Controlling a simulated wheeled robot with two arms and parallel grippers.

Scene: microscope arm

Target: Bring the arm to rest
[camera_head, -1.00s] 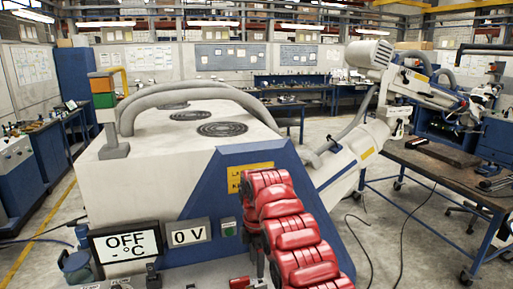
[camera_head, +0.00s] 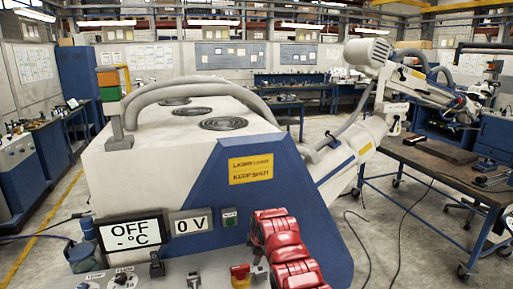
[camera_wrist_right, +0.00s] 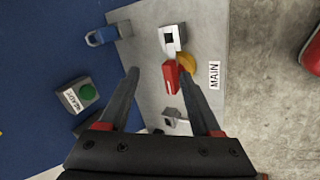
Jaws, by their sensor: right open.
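A large white and blue machine (camera_head: 110,185) fills the middle of the head view, with displays reading "OFF -°C" (camera_head: 130,233) and "0 V" (camera_head: 190,222). A grey microscope column (camera_head: 345,165) leans up to the right from it. On the front panel is a red and yellow switch (camera_head: 240,274). In the right wrist view its red handle (camera_wrist_right: 171,77) lies between the fingers of my open right gripper (camera_wrist_right: 152,68), by a "MAIN" label (camera_wrist_right: 214,75). I cannot tell whether the fingers touch it. My left gripper is out of view.
The panel also holds a "TEMP" knob (camera_head: 122,277) and several switches. A green "READY" button (camera_wrist_right: 88,92) is beside the gripper. A blue padlock-like part (camera_wrist_right: 101,37) is near. A workbench (camera_head: 430,165) stands at right. Cables lie on the floor.

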